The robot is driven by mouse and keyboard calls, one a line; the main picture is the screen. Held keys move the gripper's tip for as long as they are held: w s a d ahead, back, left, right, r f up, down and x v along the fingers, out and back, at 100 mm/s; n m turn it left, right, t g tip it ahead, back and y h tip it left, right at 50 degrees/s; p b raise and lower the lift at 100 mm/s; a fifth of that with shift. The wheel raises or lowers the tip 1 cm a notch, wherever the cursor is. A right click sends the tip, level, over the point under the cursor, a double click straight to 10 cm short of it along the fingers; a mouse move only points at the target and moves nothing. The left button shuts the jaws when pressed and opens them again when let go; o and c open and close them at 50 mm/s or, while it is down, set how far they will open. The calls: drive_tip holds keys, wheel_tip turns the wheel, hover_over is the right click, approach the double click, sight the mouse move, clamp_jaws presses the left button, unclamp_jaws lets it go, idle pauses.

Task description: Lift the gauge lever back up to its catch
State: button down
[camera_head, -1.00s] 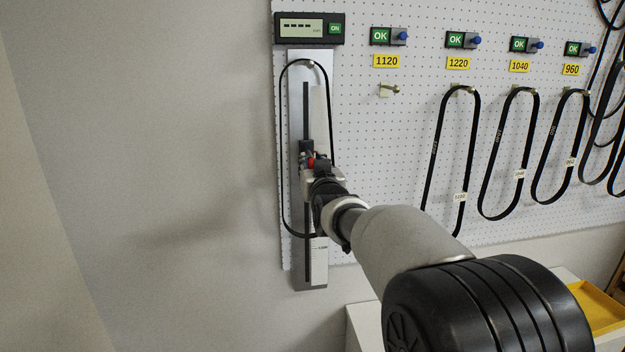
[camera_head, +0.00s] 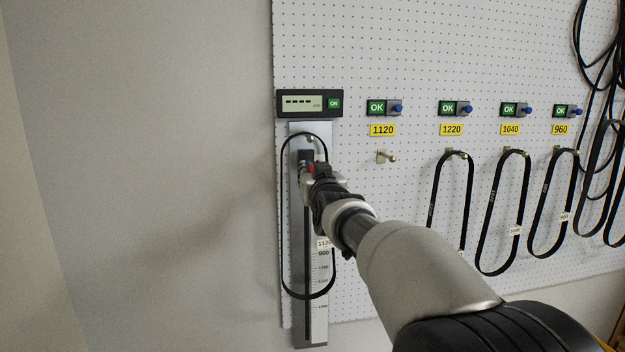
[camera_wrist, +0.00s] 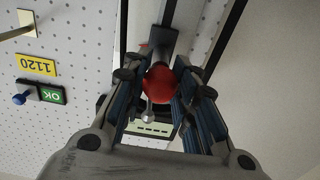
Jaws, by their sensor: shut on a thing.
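The gauge (camera_head: 311,335) is a tall grey rail with a dark slot and a printed scale, mounted on the pegboard. Its lever has a red ball knob (camera_wrist: 161,84) on a dark carriage (camera_head: 305,156), now high on the rail, just below the top peg (camera_head: 310,137). My gripper (camera_head: 312,172) is shut on the knob; in the wrist view its fingers stand on both sides of the red ball. A black belt (camera_head: 331,283) tagged 1120 hangs looped in front of the rail. I cannot make out the catch.
A display (camera_head: 302,103) with dashes and a green ON light sits above the gauge. To the right are several OK boxes (camera_head: 377,108), yellow number labels (camera_head: 383,130), an empty 1120 hook (camera_head: 387,157) and hanging belts (camera_head: 437,205). Bare wall (camera_head: 150,150) lies left.

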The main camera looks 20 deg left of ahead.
drive_tip(key=shift+r, duration=0.55)
drive_tip(key=c, duration=1.8)
unclamp_jaws()
drive_tip(key=o, duration=0.3)
drive_tip(key=shift+s+d, duration=0.1)
drive_tip(key=shift+s, duration=0.05)
drive_tip(key=shift+o, duration=1.3)
drive_tip(key=shift+f, duration=0.3)
drive_tip(key=v, duration=1.2)
